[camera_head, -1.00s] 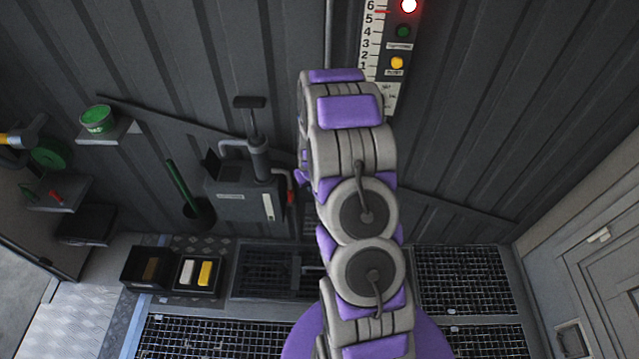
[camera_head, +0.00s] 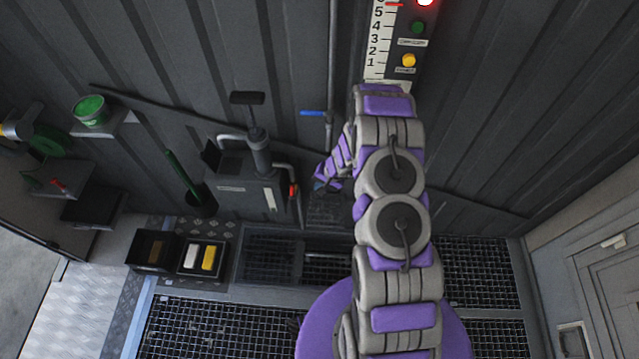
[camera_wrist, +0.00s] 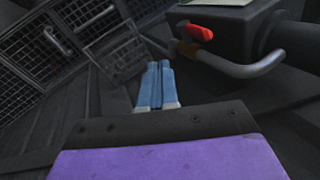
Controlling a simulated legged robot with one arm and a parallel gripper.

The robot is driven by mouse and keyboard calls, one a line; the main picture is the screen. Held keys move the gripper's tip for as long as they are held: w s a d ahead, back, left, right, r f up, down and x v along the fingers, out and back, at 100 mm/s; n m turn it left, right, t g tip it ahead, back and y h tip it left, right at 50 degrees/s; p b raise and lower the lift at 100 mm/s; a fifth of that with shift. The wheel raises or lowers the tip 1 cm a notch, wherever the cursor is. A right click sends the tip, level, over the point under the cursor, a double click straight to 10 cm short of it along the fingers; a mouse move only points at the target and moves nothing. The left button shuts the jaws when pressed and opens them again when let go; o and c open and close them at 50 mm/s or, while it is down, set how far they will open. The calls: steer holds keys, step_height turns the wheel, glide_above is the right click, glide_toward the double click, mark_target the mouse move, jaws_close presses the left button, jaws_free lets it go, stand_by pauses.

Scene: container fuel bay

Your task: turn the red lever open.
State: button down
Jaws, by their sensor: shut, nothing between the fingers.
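The red lever (camera_head: 292,190) sits on the pipe at the right side of a dark pump box (camera_head: 240,190) in the head view. In the wrist view the red lever (camera_wrist: 197,32) shows close up at the upper middle, on a grey pipe (camera_wrist: 235,68) that bends beside the box. My gripper (camera_head: 320,184) is just right of the lever in the head view, partly hidden by its own wrist. In the wrist view its blue fingers (camera_wrist: 160,66) are together and empty. They are below and left of the lever, apart from it in the picture.
A blue-handled valve (camera_head: 313,113) is on a vertical pipe above. A level gauge (camera_head: 377,45) with lamps is on the wall. Black bins (camera_head: 150,268) stand at lower left, and floor grating (camera_head: 220,325) lies in front. A green bucket (camera_head: 91,111) stands on a shelf.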

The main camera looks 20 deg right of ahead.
mark_target(293, 188)
steer(key=w+a+f+b, duration=0.1)
steer(key=w+a+f, duration=0.2)
steer(key=a+f, duration=0.3)
steer(key=shift+w+a, duration=0.15)
steer(key=shift+w, duration=0.25)
steer(key=shift+f, duration=0.1)
steer(key=shift+w+a+r, duration=0.3)
steer(key=shift+w+a, duration=0.15)
steer(key=shift+a, duration=0.25)
